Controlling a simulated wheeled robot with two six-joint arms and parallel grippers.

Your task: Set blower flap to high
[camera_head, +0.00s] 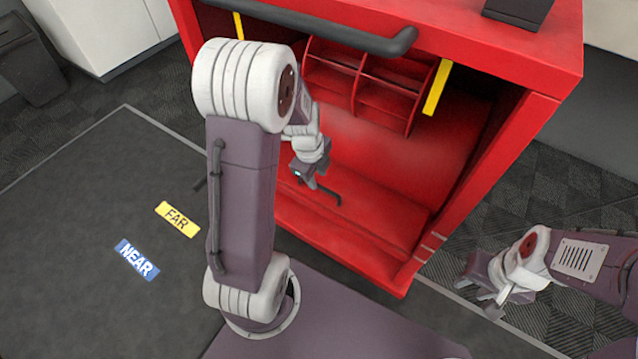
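A red cabinet (480,30) stands open-fronted ahead of me. Inside it, low down, is a sloping red panel (385,215), which looks like the blower flap. A thin dark bar (328,194), possibly its handle, shows at the panel. My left gripper (312,182) reaches into the opening, close to this bar. I cannot tell whether they touch, or whether its fingers are open or shut. My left arm hides the left part of the cabinet. My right gripper (488,300) is outside the cabinet at lower right, away from the flap. Its finger opening is unclear.
Red divided vanes (365,85) sit in the upper opening, with a yellow strip (437,87) to their right. A dark rail (320,30) crosses the cabinet's top front. Pale marks (430,247) show on the right post. FAR (177,219) and NEAR (137,259) labels lie on the floor mat.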

